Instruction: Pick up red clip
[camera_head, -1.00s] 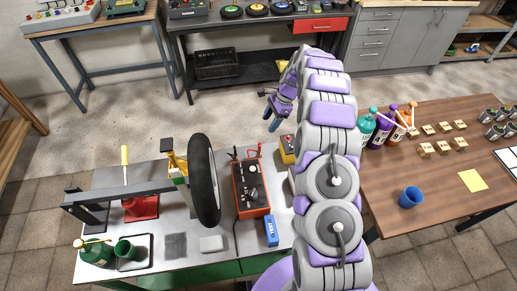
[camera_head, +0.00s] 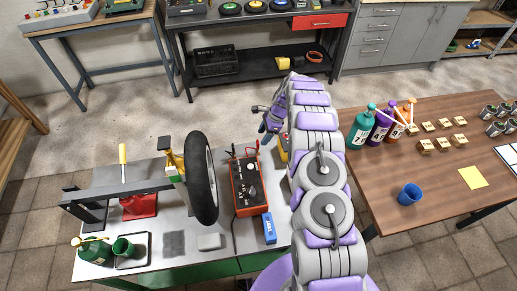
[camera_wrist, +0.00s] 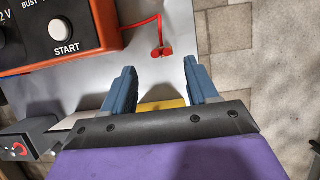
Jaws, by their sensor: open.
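The red clip (camera_wrist: 161,52) lies at the end of a red cable near the bench edge in the wrist view. In the head view the red clip (camera_head: 257,146) is beside the orange battery charger (camera_head: 246,187), at its far end. My gripper (camera_wrist: 160,70) is open and empty in the wrist view, its two blue fingers on either side of the line toward the clip. The clip is ahead of the fingertips, not between them. In the head view my gripper (camera_head: 259,117) is beyond the bench's far edge, close to the clip.
The charger's corner with its START button (camera_wrist: 62,30) is left of the fingers. A yellow object (camera_wrist: 163,104) shows between the fingers, near the palm. A black tire (camera_head: 202,187) stands left of the charger. A blue box (camera_head: 269,228) lies at its near end. Floor is open beyond the bench.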

